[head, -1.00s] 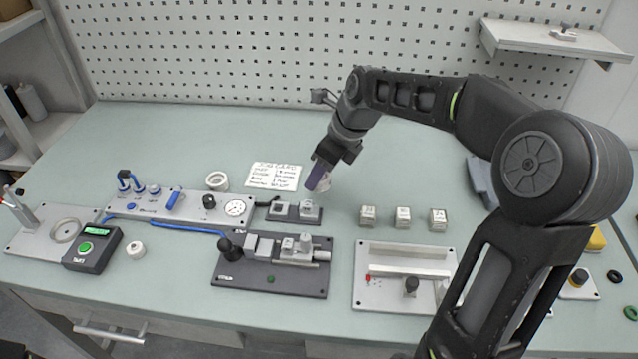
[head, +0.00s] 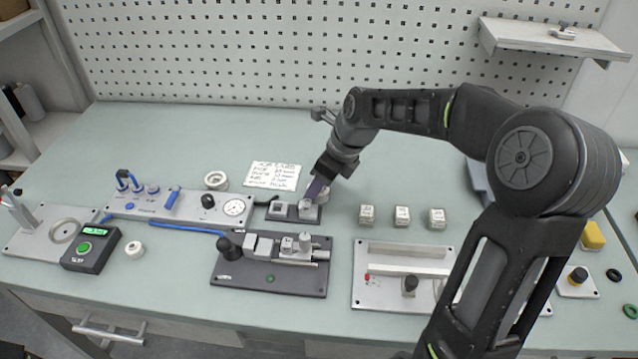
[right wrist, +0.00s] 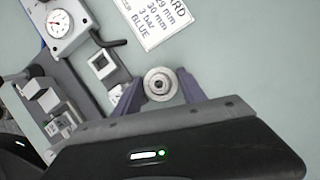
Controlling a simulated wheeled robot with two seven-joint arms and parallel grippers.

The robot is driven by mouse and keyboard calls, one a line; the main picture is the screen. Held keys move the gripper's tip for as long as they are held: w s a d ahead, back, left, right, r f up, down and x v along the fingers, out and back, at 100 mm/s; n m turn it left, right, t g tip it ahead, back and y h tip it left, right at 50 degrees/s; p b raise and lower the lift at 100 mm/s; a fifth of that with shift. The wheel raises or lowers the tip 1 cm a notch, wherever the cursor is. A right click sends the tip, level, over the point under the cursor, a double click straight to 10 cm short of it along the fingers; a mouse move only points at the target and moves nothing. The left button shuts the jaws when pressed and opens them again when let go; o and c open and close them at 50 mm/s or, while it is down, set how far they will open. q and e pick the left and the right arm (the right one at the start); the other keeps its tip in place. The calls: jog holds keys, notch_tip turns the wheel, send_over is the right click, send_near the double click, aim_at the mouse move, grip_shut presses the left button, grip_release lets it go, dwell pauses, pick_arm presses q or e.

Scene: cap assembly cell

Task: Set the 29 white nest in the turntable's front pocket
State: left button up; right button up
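My right gripper (head: 312,194) is low over the table, at the right end of a small dark plate (head: 292,220). In the right wrist view its two purple fingers (right wrist: 160,82) stand apart, one on each side of a white round piece (right wrist: 160,85) with a hole in its middle. I cannot tell whether the fingers press on it. In the head view this piece (head: 323,194) is partly hidden by a finger. The number on it is not readable. I cannot clearly make out a turntable or its front pocket. My left gripper is out of view.
White blocks (head: 402,215) stand in a row to the right. A white ring (head: 216,180) lies behind the gauge panel (head: 190,209); a smaller one (head: 135,249) is by the tester (head: 92,247). A dark fixture (head: 232,284) is in front.

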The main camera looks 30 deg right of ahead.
jog(key=shift+o, duration=0.2)
jog(key=shift+r, duration=0.15)
jog(key=shift+r, duration=0.15)
jog(key=v, duration=1.1)
jog(key=shift+r, duration=0.4)
jog(key=shift+s+d+f, duration=0.1)
jog(key=shift+s, duration=0.1)
